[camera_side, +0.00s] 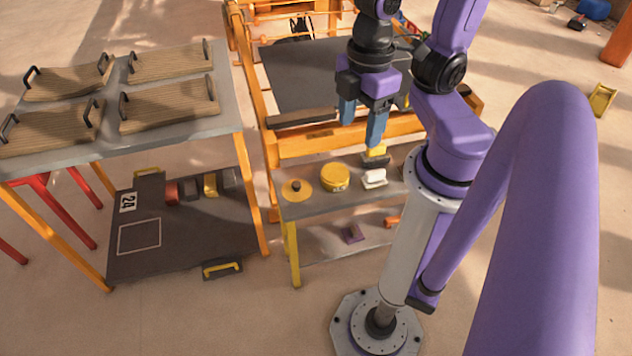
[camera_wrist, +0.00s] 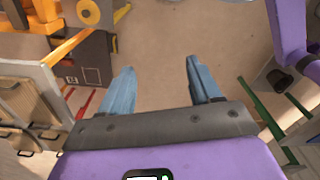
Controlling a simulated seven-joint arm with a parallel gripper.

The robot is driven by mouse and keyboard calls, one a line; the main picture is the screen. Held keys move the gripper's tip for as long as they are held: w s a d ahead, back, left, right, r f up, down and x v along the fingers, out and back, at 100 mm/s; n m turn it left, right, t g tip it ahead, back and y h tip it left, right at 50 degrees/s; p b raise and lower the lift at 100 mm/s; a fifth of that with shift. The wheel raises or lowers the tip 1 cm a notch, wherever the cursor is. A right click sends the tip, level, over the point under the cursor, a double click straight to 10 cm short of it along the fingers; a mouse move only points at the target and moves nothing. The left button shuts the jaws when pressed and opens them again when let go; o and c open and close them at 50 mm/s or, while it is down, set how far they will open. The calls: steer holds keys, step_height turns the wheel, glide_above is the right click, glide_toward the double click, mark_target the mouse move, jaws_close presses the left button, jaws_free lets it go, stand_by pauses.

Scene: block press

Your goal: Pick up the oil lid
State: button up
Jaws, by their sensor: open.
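The oil lid (camera_side: 297,191) appears to be the flat yellow disc with a dark knob on top. It lies at the left front of a small grey shelf (camera_side: 318,205) in the side view. A round yellow tin (camera_side: 335,178) sits just right of it, apart from it. My gripper (camera_side: 362,124) is open and empty, its blue fingers pointing down, above and to the right of the lid. In the wrist view my gripper (camera_wrist: 160,68) has nothing between its fingers. A round yellow thing (camera_wrist: 88,12) shows at the top left there; I cannot tell if it is the lid.
A white and dark item (camera_side: 374,178) and a yellow and black item (camera_side: 376,156) stand on the shelf's right. An orange frame (camera_side: 320,142) rises behind the shelf. A table (camera_side: 222,118) with wooden trays stands left. A dark board (camera_side: 180,245) lies below it.

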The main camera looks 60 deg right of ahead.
steer(key=shift+w, duration=0.1)
steer(key=w+f+t+h, duration=0.15)
steer(key=w+f, duration=0.35)
steer(key=w, duration=0.7)
steer(key=n+g, duration=0.2)
steer(key=n, duration=0.3)
glide_above(296, 184)
steer(key=a, duration=0.1)
steer(key=shift+h, duration=0.35)
steer(key=f, duration=3.5)
steer(key=shift+s+a+f, duration=0.1)
steer(key=shift+s+f, duration=0.1)
steer(key=shift+f, duration=0.2)
steer(key=shift+w+d+f, duration=0.1)
steer(key=shift+d+f, duration=0.1)
steer(key=shift+f, duration=0.75)
steer(key=shift+w+d+f, duration=0.1)
steer(key=shift+d+f, duration=0.1)
steer(key=shift+f, duration=0.8)
steer(key=shift+d+f, duration=0.2)
steer(key=shift+f, duration=0.75)
